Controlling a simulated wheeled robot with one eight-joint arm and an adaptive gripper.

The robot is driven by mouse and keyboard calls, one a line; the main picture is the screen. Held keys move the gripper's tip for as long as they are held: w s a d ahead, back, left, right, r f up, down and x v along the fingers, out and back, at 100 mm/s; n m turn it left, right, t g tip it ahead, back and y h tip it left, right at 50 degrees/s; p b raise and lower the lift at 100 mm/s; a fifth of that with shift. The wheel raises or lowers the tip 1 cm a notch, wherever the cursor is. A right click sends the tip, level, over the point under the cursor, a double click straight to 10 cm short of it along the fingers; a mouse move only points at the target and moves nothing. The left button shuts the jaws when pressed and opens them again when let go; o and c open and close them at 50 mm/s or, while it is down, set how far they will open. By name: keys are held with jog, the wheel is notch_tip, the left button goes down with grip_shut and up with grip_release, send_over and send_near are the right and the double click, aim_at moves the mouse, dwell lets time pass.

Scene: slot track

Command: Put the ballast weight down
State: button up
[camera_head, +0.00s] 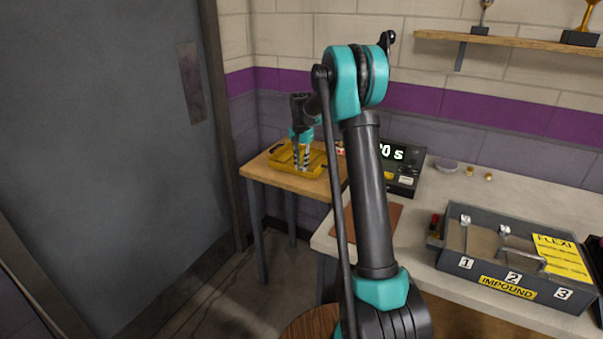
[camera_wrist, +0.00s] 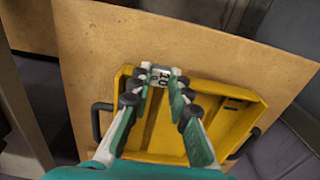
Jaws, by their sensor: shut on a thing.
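The ballast weight (camera_wrist: 160,77) is a small grey block with dark markings, held between my fingertips in the wrist view. My gripper (camera_wrist: 161,72) is shut on it. The fingertips and weight appear over the far rim of a yellow tray (camera_wrist: 240,125); I cannot tell whether the weight touches the tray. In the head view my gripper (camera_head: 302,158) points down over the same yellow tray (camera_head: 313,171) on a small wooden table (camera_head: 285,182). The weight cannot be made out clearly there.
A grey workbench (camera_head: 440,195) stands to the right, with a timer box (camera_head: 402,168) and a grey impound box (camera_head: 515,265) with numbered slots. A grey door (camera_head: 100,130) is at the left. Bare wood (camera_wrist: 190,45) shows beyond the tray.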

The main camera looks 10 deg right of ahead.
aim_at(301, 167)
jog(key=shift+f, duration=1.95)
jog(key=o, duration=0.7)
jog(key=shift+f, duration=0.1)
